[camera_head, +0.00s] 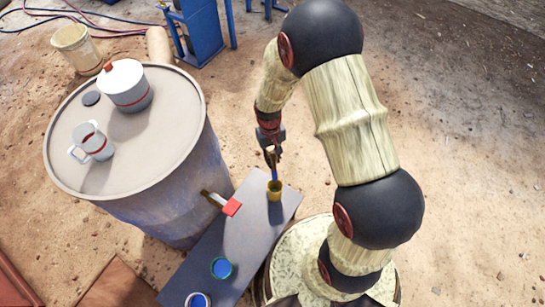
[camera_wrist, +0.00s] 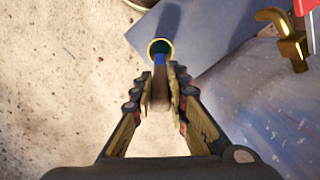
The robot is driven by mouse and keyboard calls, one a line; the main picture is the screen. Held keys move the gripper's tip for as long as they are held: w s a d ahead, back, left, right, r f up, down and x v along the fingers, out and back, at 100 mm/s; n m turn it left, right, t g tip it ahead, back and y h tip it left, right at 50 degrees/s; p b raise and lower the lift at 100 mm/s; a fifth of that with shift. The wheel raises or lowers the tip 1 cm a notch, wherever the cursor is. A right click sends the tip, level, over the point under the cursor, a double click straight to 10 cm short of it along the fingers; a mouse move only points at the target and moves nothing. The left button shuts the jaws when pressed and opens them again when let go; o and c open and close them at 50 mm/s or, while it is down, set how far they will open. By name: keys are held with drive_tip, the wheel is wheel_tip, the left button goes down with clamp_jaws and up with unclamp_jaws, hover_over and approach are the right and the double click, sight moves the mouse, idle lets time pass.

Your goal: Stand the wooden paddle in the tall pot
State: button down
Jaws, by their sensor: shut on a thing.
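My gripper (camera_head: 272,155) is shut on the wooden paddle (camera_head: 273,167). The paddle hangs upright, its blue lower end down at the mouth of the tall yellow pot (camera_head: 274,190). The pot stands near the far end of the narrow grey bench. In the wrist view, the paddle (camera_wrist: 160,75) runs between the fingers of my gripper (camera_wrist: 160,85) toward the round rim of the pot (camera_wrist: 151,47). The blue end overlaps the opening; I cannot tell how deep it reaches inside.
Two blue-filled cups (camera_head: 221,267) (camera_head: 198,300) stand nearer. A large blue drum (camera_head: 165,205) on the left bears a lidded pot (camera_head: 125,85) and a mug (camera_head: 93,141).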

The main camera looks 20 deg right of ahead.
sight(274, 169)
drive_tip(key=shift+f+b, duration=1.85)
drive_tip(key=shift+f, duration=0.75)
drive_tip(key=shift+f+b, duration=2.35)
drive_tip(key=shift+f, duration=2.2)
drive_tip(key=c, duration=1.7)
unclamp_jaws()
drive_tip(key=shift+o, duration=0.2)
wheel_tip(274, 169, up, 12)
drive_tip(key=w, duration=0.1)
drive_tip(key=shift+w, duration=0.2)
drive_tip(key=shift+f, duration=0.1)
